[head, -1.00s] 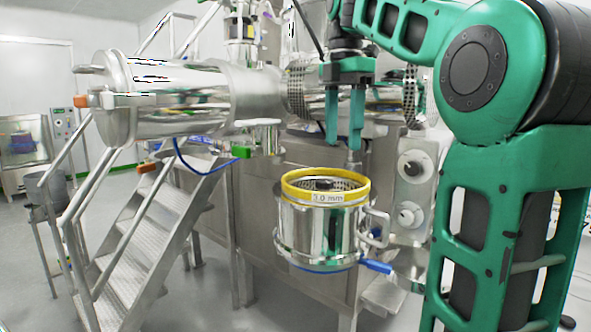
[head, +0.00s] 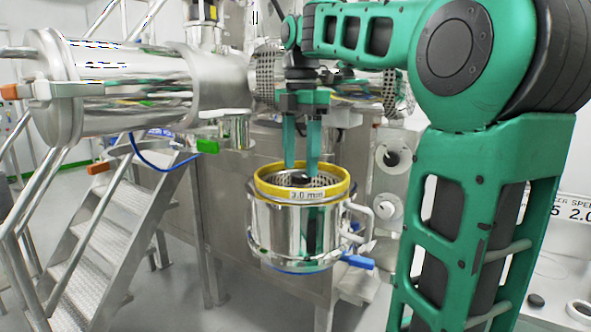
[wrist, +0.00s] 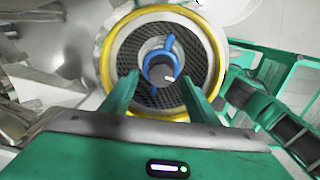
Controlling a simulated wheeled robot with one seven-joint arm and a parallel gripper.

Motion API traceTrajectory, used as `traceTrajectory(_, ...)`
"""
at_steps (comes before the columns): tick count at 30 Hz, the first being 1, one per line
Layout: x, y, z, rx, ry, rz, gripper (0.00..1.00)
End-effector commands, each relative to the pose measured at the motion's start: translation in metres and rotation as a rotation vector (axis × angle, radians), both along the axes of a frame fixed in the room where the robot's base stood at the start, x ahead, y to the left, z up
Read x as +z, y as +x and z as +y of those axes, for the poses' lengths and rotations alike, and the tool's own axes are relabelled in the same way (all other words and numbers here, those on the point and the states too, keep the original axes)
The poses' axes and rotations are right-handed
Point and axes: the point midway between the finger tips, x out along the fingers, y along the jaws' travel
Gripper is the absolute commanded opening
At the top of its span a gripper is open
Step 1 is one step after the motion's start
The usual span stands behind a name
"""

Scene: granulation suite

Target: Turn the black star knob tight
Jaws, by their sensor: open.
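A steel vessel (head: 300,228) has a yellow ring (head: 275,189) around its top, labelled "3.0 mm". Inside the ring is a perforated screen (wrist: 130,48). A small dark piece (head: 305,177), probably the black star knob, sits at the middle of the ring. In the wrist view a dark round knob (wrist: 161,70) shows at the centre, with a blue two-armed part (wrist: 166,45) around it; its star shape cannot be made out. My gripper (head: 301,166) is open and points down over the ring. In the wrist view its fingers (wrist: 162,84) reach toward either side of the knob, with visible space between.
A blue-tipped lever (head: 357,262) and a steel handle (head: 361,218) stick out at the vessel's right. Steel stairs (head: 95,225) with railings stand at left. A large horizontal steel cylinder (head: 125,85) is at upper left. A steel housing (head: 388,180) stands close behind at right.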

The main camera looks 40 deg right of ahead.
Motion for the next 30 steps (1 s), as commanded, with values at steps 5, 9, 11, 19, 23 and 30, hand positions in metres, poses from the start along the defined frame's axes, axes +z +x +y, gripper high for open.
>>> traceTrajectory(5, -0.012, 0.000, -0.001, -0.002, 0.000, 0.000, 0.55)
traceTrajectory(9, -0.019, 0.000, -0.001, -0.002, 0.000, -0.001, 0.55)
traceTrajectory(11, -0.020, 0.000, -0.001, -0.001, 0.000, -0.001, 0.55)
traceTrajectory(19, -0.022, 0.000, 0.000, 0.000, 0.000, -0.001, 0.55)
traceTrajectory(23, -0.022, 0.000, 0.000, 0.000, 0.000, -0.001, 0.45)
traceTrajectory(30, -0.022, 0.000, 0.001, -0.003, 0.000, -0.002, 0.14)
